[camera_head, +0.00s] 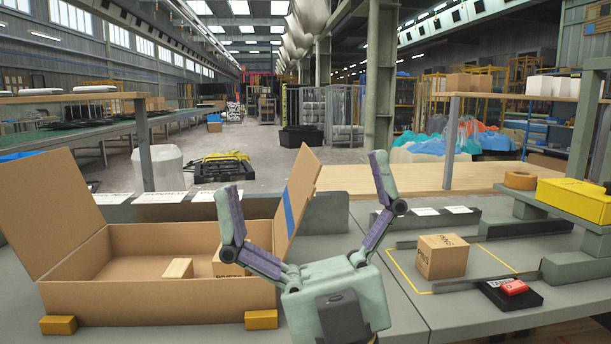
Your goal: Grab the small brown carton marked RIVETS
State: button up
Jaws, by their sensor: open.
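A small brown carton (223,268) sits inside the large open cardboard box (150,300), at its right end. Its top is partly covered by my gripper's left finger, and the dark lettering on its front is cut off by the box's front wall, so I cannot read it. Another brown carton (443,257), marked PINS, stands inside a yellow outline on the right of the bench. My gripper (304,175) is open and empty, its fingers spread wide and pointing away from me. It is above the bench, at the box's right end.
A light wooden block (177,269) lies in the box left of the small carton. The box's raised right flap (301,192) stands close to my gripper.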

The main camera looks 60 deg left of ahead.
aim_at(220, 269)
jog(key=u, duration=2.1)
